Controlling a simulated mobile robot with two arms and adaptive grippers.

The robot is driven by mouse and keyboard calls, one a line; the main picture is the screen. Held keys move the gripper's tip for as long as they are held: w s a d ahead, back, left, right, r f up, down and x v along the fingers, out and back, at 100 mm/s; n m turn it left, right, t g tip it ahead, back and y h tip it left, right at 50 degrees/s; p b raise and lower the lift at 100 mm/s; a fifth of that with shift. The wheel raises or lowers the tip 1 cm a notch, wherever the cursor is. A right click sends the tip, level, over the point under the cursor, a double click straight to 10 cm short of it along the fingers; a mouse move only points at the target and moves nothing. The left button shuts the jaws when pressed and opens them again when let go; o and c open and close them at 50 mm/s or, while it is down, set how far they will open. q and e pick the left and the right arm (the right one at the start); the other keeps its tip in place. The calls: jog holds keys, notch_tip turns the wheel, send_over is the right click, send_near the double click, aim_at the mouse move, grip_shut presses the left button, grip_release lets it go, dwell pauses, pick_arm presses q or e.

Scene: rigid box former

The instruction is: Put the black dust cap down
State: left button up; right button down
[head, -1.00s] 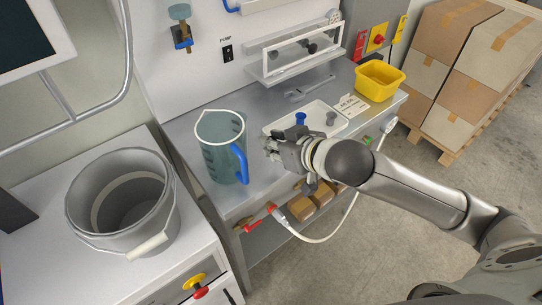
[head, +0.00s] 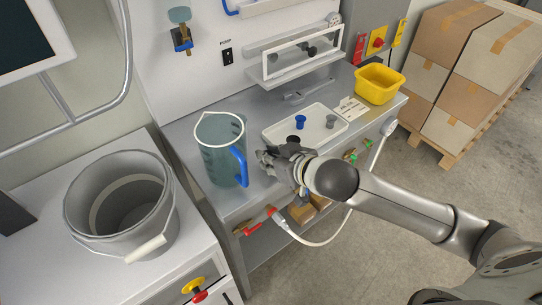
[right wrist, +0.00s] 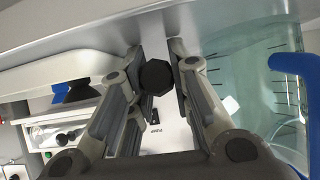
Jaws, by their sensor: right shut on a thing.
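The black dust cap (right wrist: 157,77) shows as a dark, many-sided piece between the fingertips in the right wrist view. My right gripper (head: 264,161) is shut on it, over the front of the grey bench, just right of the clear jug. In the head view the cap cannot be made out against the dark fingers. Whether it touches the bench cannot be told. My left gripper is not in view.
A clear jug (head: 218,155) with a blue handle stands close left of the right gripper. Behind is a white tray (head: 275,131) with a blue plug (head: 300,121), a grey piece (head: 331,121) and a black piece (head: 293,139). A yellow bin (head: 379,84) stands farther right.

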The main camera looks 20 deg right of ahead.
jog(key=shift+s+f, duration=0.2)
jog(key=shift+f, duration=0.2)
jog(key=c, duration=1.3)
grip_release()
jog(key=shift+f, duration=0.3)
jog(key=shift+r, duration=0.25)
jog(key=shift+w+r+p+v, duration=0.2)
jog(key=shift+p+v, duration=0.9)
jog(key=shift+v, duration=1)
jog(key=shift+w+r+p+v, duration=0.1)
jog(key=shift+r+p+v, duration=0.15)
jog(key=shift+p+v, duration=1.35)
jog(key=shift+w+r+p+v, duration=0.15)
jog(key=shift+p+v, duration=0.5)
jog(key=shift+v, duration=1.9)
